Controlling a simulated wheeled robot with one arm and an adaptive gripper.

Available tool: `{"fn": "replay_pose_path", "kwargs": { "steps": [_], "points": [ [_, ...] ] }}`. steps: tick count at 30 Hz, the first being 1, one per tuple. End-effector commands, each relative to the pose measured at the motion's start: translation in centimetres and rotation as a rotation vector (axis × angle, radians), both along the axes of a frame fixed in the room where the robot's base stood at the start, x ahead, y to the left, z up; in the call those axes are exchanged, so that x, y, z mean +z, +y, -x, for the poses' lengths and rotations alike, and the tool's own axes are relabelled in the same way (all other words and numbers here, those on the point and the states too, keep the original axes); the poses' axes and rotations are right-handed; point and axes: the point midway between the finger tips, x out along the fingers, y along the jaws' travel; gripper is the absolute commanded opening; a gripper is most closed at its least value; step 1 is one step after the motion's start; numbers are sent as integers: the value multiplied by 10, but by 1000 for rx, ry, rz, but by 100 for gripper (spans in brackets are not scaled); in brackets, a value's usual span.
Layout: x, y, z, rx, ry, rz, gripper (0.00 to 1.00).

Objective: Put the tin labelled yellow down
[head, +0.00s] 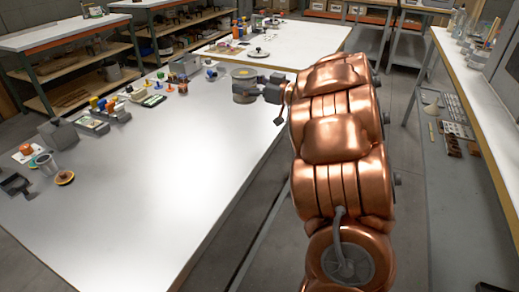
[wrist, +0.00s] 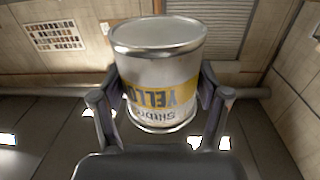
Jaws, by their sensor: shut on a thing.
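The tin labelled yellow (wrist: 158,75) is a silver-grey can with a yellow band. Its lettering shows upside down in the wrist view. My gripper (wrist: 160,90) is shut on it, with one finger against each side. In the head view the tin (head: 243,78) appears at the far right corner of the near white table (head: 150,190), at the end of my gripper (head: 257,90). I cannot tell from these frames whether its base touches the table.
Coloured small items (head: 110,102) and grey holders stand along the table's left and far side. The table's middle and front are bare. A second white table (head: 290,45) stands beyond, with a lid-like disc (head: 259,53) on it.

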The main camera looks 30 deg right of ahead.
Motion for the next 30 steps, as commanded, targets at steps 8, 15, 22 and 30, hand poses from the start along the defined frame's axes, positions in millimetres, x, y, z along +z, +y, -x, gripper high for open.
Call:
{"fn": "replay_pose_path", "kwargs": {
  "steps": [8, 15, 22, 30],
  "points": [
    [-29, -18, 38, 47, -3, -1, 25],
    [-62, -18, 41, 54, -2, -2, 25],
    [-90, -18, 41, 53, -4, -2, 25],
    [-113, -17, 41, 53, -1, -4, 25]
  ]
}}
